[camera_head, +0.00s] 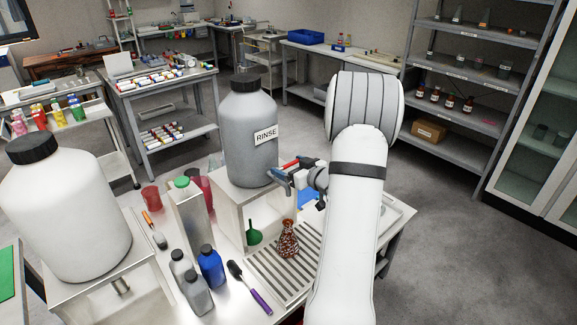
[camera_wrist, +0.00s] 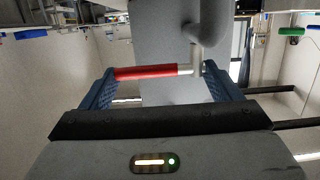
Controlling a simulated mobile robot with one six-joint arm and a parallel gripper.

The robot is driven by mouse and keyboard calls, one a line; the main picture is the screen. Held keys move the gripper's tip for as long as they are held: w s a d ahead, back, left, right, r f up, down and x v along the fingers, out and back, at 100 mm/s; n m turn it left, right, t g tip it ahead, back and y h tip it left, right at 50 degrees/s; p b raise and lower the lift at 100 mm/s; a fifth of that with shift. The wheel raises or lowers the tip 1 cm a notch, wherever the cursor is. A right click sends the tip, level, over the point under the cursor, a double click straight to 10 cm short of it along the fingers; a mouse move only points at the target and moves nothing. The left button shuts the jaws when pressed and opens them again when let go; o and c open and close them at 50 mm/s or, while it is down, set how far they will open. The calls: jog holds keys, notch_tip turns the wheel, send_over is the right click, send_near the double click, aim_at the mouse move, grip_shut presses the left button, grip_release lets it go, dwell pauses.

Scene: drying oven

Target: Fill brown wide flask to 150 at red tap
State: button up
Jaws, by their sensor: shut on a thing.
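The brown flask (camera_head: 288,242) stands upright on the slatted drain rack, below the tap of the grey RINSE container. It is small here, and its level and any marks cannot be read. The red tap handle (camera_head: 291,164) sits at the container's lower right; in the wrist view the red handle (camera_wrist: 145,73) lies crosswise between my fingers. My gripper (camera_head: 285,174) is shut on the red tap handle, with blue fingers at both its ends in the wrist view (camera_wrist: 158,84).
The grey RINSE container (camera_head: 249,137) stands on a metal stand. A large white container (camera_head: 66,215) is at left.

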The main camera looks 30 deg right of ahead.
jog(key=o, duration=0.8)
jog(key=shift+o, duration=0.2)
jog(key=shift+s, duration=0.1)
